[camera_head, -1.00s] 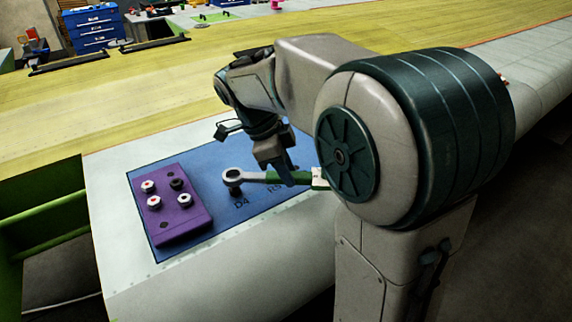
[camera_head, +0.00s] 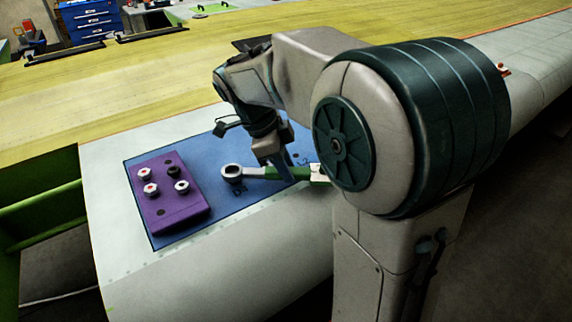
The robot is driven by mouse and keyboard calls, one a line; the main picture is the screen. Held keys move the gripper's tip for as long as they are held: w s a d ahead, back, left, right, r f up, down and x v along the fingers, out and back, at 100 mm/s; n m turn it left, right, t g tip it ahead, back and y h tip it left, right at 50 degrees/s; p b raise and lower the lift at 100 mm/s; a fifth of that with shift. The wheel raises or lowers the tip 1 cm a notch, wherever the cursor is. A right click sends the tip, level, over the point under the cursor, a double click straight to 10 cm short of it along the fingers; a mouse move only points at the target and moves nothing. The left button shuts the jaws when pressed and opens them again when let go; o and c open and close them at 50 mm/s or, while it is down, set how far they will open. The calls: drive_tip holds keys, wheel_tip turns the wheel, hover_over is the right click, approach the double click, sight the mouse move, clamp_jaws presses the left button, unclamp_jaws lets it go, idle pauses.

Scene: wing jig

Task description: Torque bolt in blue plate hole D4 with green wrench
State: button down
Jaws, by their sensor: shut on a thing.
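The blue plate (camera_head: 215,143) lies on the grey wing surface. The green wrench (camera_head: 310,171) has a grey ring end (camera_head: 232,171) and a green handle that reaches right, partly hidden behind my arm. My gripper (camera_head: 284,172) points down and is shut on the wrench. The ring sits just behind the "D4" label (camera_head: 240,190), low over that spot. I cannot make out a bolt in the ring, nor whether the ring is seated around one.
A purple block (camera_head: 170,210) with several bolts stands on the plate's left part. Green framework (camera_head: 45,205) borders the wing at left. Blue drawers (camera_head: 92,20) stand far back.

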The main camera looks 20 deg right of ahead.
drive_tip(key=shift+f+b, duration=0.8)
drive_tip(key=shift+s+a+m+g+b, duration=0.15)
drive_tip(key=shift+s+a+m+g, duration=0.1)
drive_tip(key=shift+s+m, duration=0.35)
drive_tip(key=shift+s+a+m+g+b, duration=0.15)
drive_tip(key=shift+s+a+m, duration=0.1)
drive_tip(key=shift+s+m, duration=0.3)
drive_tip(key=shift+f, duration=0.1)
drive_tip(key=shift+s+a+f+m+g+y, duration=0.1)
drive_tip(key=shift+s+a+m+g+y, duration=0.25)
drive_tip(key=shift+m, duration=0.3)
drive_tip(key=shift+s+a+m+g+y, duration=0.15)
drive_tip(key=shift+s+a+m, duration=0.2)
drive_tip(key=shift+s+m, duration=0.25)
